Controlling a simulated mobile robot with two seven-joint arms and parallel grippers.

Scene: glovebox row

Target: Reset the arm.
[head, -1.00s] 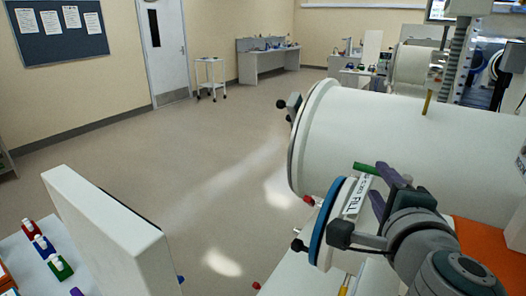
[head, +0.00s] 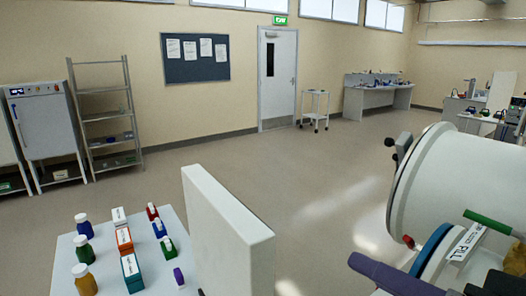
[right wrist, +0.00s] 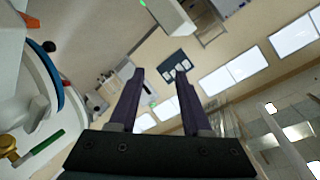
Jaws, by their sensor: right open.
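My right gripper (right wrist: 160,73) is open in the right wrist view, its two purple fingers apart with nothing between them. In the head view the right gripper (head: 380,272) shows at the bottom right, in front of the white glovebox cylinder (head: 455,190). In the wrist view the blue-rimmed port is at the left, clear of the fingers. My left gripper is not in view.
A white table (head: 65,262) with several bottles and boxes is at the lower left, beside an upright white panel (head: 225,235). Shelving (head: 105,120), a cabinet (head: 45,125) and a trolley (head: 314,108) stand by the wall. The floor between is open.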

